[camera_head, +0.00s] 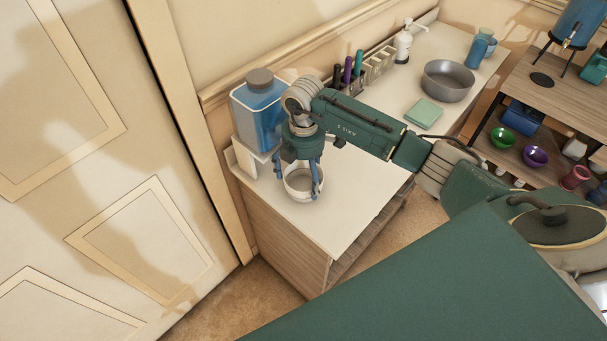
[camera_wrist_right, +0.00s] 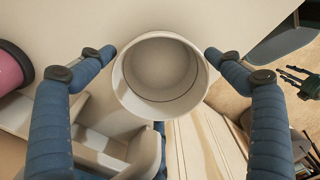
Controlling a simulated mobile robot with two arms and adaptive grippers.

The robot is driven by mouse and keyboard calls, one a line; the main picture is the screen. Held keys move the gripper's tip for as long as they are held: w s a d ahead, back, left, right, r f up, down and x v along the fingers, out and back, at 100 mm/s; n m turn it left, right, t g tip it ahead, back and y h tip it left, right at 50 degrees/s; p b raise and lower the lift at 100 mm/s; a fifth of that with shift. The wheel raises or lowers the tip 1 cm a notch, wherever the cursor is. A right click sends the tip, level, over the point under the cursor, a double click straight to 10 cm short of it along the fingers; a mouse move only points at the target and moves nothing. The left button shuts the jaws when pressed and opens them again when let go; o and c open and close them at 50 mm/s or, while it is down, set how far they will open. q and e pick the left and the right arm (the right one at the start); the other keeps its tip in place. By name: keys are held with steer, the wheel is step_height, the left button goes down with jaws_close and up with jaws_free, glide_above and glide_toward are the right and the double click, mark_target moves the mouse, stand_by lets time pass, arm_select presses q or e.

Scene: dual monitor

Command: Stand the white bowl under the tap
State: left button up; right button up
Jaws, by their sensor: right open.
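The white bowl (camera_head: 303,183) stands upright on the white countertop (camera_head: 338,218), near its left end. It looks empty in the right wrist view (camera_wrist_right: 162,75). My right gripper (camera_head: 299,180) is open, with its blue fingers on either side of the bowl; I cannot tell whether they touch it. A blue water dispenser (camera_head: 256,118) on a white stand is just behind the bowl; its tap is hidden by my arm. Another blue dispenser (camera_head: 583,22) at the top right has a visible tap (camera_head: 567,42).
A grey metal pan (camera_head: 447,82), a green cloth-like square (camera_head: 424,113), a pen rack and a soap bottle (camera_head: 403,45) are farther along the counter. A black disc (camera_head: 542,79) lies on the wooden shelf below the far dispenser. The counter's front is clear.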

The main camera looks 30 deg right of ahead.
mark_target(304, 188)
step_height(304, 188, up, 12)
steer(key=b, duration=0.2)
steer(key=shift+r, duration=0.15)
